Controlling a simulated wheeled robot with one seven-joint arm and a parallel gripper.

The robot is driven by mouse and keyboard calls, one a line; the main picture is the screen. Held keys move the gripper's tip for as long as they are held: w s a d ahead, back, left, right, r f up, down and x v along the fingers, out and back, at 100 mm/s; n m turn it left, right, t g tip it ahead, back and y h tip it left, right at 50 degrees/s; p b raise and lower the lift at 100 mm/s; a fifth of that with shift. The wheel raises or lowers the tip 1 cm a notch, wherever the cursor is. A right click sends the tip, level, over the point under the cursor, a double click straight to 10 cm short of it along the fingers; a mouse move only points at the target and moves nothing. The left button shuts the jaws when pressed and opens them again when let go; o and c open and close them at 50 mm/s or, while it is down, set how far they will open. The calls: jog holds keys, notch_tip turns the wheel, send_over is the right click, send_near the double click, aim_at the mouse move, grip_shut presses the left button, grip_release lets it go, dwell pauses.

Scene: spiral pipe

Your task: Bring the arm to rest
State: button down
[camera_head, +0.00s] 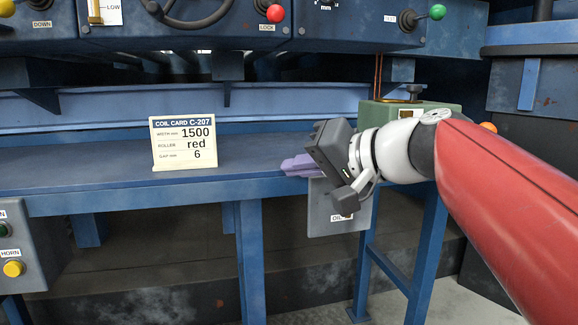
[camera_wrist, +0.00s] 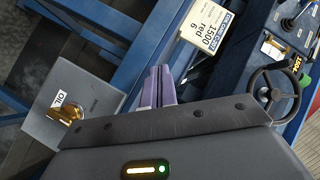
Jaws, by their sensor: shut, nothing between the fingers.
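My arm reaches in from the right in the head view, with its red link, white joint and dark wrist. My gripper (camera_head: 288,166) has pale purple fingers that point left over the blue bench. In the wrist view the fingers of my gripper (camera_wrist: 159,86) lie side by side, shut, with nothing seen between them. The wrist hangs close to the bench's front edge, in front of a green box. I cannot tell whether the fingers touch the bench.
A coil card (camera_head: 183,142) stands on the blue bench (camera_head: 100,185), left of my gripper. A grey oil panel (camera_head: 325,215) hangs below my wrist. A green box (camera_head: 440,115) is behind it. A control panel with levers (camera_head: 330,25) is above. A button box (camera_head: 20,250) is lower left.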

jog(key=s+d+f+g+h, duration=0.1)
jog(key=s+d+f+h, duration=0.2)
jog(key=f, duration=0.7)
jog(key=s+d+f+g+h, duration=0.1)
jog(key=s+d+f+h, duration=0.3)
jog(key=s+f, duration=0.4)
jog(key=s+d+f+g+h, duration=0.2)
jog(key=s+d+f+h, duration=0.2)
jog(key=f, duration=0.7)
jog(key=shift+s+d+f+n, duration=0.4)
jog(key=shift+s+d, duration=0.05)
jog(key=shift+s, duration=0.7)
